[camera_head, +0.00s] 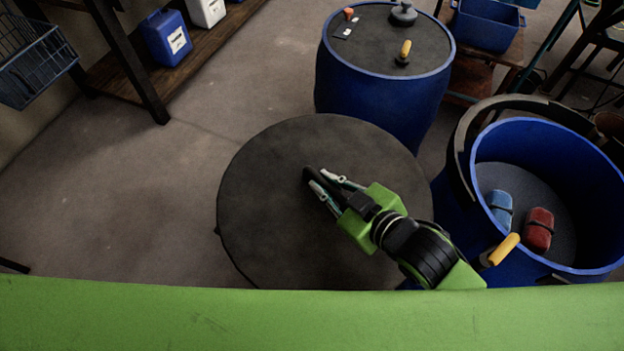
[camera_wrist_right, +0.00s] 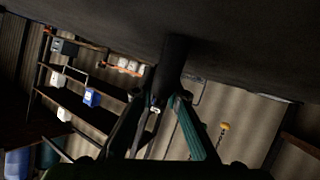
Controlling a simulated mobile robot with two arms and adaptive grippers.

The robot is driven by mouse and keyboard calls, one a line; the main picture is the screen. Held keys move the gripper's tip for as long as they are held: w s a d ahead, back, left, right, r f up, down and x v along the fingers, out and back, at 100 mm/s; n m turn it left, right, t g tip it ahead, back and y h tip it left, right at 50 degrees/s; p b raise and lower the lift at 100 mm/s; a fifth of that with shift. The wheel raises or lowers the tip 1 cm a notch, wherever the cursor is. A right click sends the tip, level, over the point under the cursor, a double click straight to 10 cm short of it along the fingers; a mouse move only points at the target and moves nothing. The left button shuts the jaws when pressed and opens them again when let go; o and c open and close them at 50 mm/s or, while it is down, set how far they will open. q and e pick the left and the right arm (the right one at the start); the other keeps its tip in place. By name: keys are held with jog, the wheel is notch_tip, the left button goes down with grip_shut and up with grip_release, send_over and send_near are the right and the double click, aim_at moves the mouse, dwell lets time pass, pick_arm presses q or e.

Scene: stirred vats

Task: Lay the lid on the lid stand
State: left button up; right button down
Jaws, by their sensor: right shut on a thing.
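The lid (camera_head: 285,235) is a large dark grey disc in the middle of the head view, seen from above. My right gripper (camera_head: 318,180) is shut on the lid's black handle (camera_head: 311,178) near the disc's centre. In the right wrist view the lid (camera_wrist_right: 90,25) spans the top, and its handle (camera_wrist_right: 172,70) runs between the fingers of the right gripper (camera_wrist_right: 158,105). I cannot make out the lid stand; the lid hides what is beneath it, and I cannot tell whether it rests on anything. My left gripper is not in view.
An open blue vat (camera_head: 540,270) at the right holds a blue block (camera_head: 499,207) and a red block (camera_head: 538,230). A covered blue drum (camera_head: 375,105) stands behind the lid, with small items on top. Bare floor (camera_head: 120,210) lies left; a shelf (camera_head: 145,70) stands beyond.

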jog(key=w+a+f, duration=0.1)
jog(key=w+f, duration=0.1)
jog(key=w+a+f, duration=0.1)
jog(key=w+f, duration=0.1)
jog(key=w, duration=0.1)
jog(key=w+a+f, duration=0.1)
jog(key=w+f, duration=0.1)
jog(key=shift+w+f, duration=0.2)
jog(key=shift+f, duration=0.05)
jog(key=shift+w+f, duration=0.15)
jog(key=shift+f, duration=1.6)
jog(key=c, duration=2.4)
grip_release()
jog(key=shift+f, duration=0.25)
jog(key=o, duration=0.4)
jog(key=shift+s+d, duration=0.1)
jog(key=shift+s, duration=0.1)
jog(key=v, duration=1.2)
